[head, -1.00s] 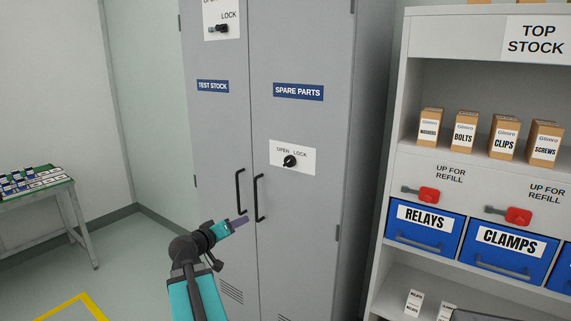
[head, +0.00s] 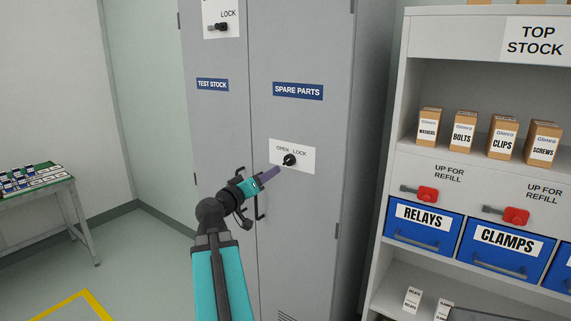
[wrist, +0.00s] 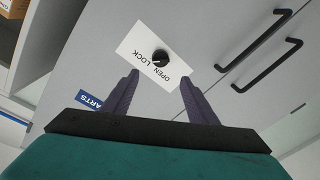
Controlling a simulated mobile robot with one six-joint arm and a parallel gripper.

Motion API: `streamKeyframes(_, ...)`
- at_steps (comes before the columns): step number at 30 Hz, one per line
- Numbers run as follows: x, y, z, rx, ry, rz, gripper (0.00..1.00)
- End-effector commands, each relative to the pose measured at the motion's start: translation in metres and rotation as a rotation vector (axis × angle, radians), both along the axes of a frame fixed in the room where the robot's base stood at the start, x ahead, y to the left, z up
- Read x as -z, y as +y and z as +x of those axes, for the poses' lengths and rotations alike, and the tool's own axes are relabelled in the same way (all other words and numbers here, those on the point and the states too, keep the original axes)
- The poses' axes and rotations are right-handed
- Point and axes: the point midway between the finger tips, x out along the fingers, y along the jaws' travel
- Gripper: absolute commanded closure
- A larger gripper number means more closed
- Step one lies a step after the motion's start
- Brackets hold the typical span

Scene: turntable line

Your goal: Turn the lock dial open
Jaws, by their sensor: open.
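A black lock dial (head: 289,159) sits on a white plate marked OPEN and LOCK, on the grey cabinet door (head: 300,215) labelled SPARE PARTS. The dial also shows in the wrist view (wrist: 161,57), upside down and just beyond the fingertips. Its pointer is too small to read surely. My gripper (head: 275,172) is just below and left of the dial in the head view. In the wrist view the gripper (wrist: 160,76) has its two purple fingers spread apart, with nothing between them; the dial lies ahead, roughly between the tips. No contact shows.
A second lock dial (head: 221,27) is higher on the TEST STOCK door. Black door handles (wrist: 266,67) stand out near the gripper, right of it in the wrist view. A shelf unit (head: 418,172) with red latches and blue bins stands right; a table (head: 75,212) stands left.

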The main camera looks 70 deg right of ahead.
Motion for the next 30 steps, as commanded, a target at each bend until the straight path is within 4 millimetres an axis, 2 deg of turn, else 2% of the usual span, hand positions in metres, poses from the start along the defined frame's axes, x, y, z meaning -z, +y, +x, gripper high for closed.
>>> streamKeyframes(8, -0.002, -0.021, -0.002, 0.001, 0.001, 0.000, 0.47)
streamKeyframes(30, -0.002, -0.109, -0.016, 0.001, 0.001, 0.002, 0.47)
